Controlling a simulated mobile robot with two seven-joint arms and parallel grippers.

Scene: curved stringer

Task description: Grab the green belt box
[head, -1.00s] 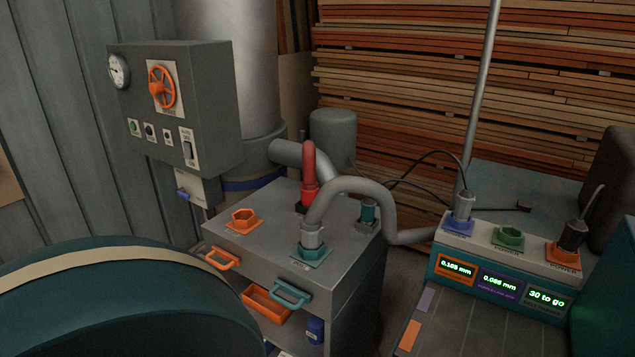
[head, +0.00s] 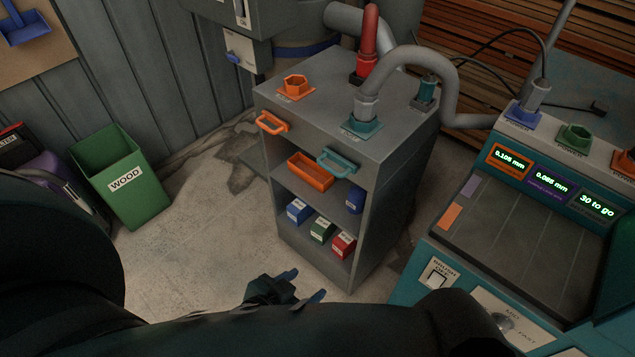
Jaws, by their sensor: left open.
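The green belt box (head: 322,231) stands on the lower shelf of the grey cabinet (head: 392,165), between a blue box (head: 299,211) and a red box (head: 343,245). Its white label faces out; the print is too small to read. My left gripper (head: 302,286) is low in front of the cabinet, below and in front of the green box in the picture. Its blue-tipped fingers are spread apart with nothing between them. My right gripper is not in view.
An orange tray (head: 310,171) sits on the shelf above. A teal machine (head: 475,265) stands at right, and a green WOOD bin (head: 123,180) at left. The floor between bin and cabinet is open.

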